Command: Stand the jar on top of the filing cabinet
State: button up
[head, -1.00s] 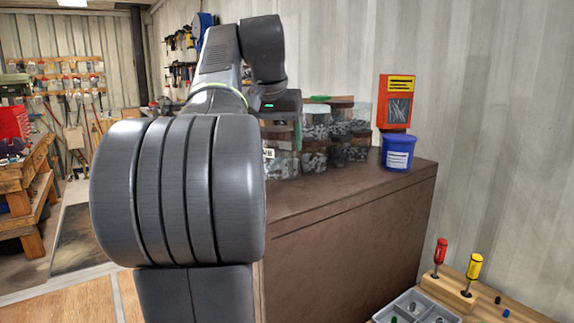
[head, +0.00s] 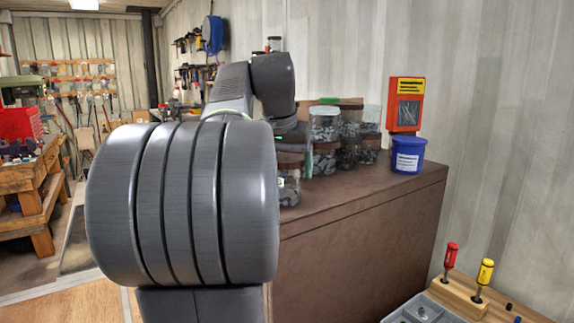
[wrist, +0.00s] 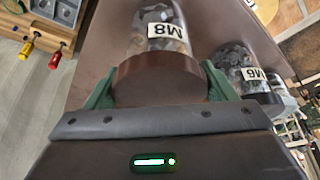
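In the wrist view a glass jar (wrist: 150,40) labelled M8, with a broad brown lid and grey contents, sits between the green fingers of my gripper (wrist: 158,82). The fingers meet both sides of the lid, so my gripper looks shut on it. In the head view my gripper (head: 293,145) is over the near left part of a brown cabinet (head: 350,250), partly behind my arm. The jar (head: 289,190) shows there only in part, below the gripper. Whether its base touches the top I cannot tell. Nor can I tell if this cabinet is the filing cabinet.
Several other jars (head: 325,125) stand close behind, some stacked. A jar labelled M6 (wrist: 240,68) is close beside the held one. A blue tub (head: 407,155) and an orange box (head: 406,104) are farther right. The cabinet top in front of the tub is clear.

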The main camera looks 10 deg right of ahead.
jog(key=shift+o, duration=1.1)
jog(key=shift+r, duration=0.25)
jog(key=v, duration=1.1)
jog(key=shift+s+a+r+p, duration=0.1)
jog(key=shift+s+r+p, duration=0.1)
jog(key=shift+r+p, duration=0.15)
jog(key=shift+f, duration=0.15)
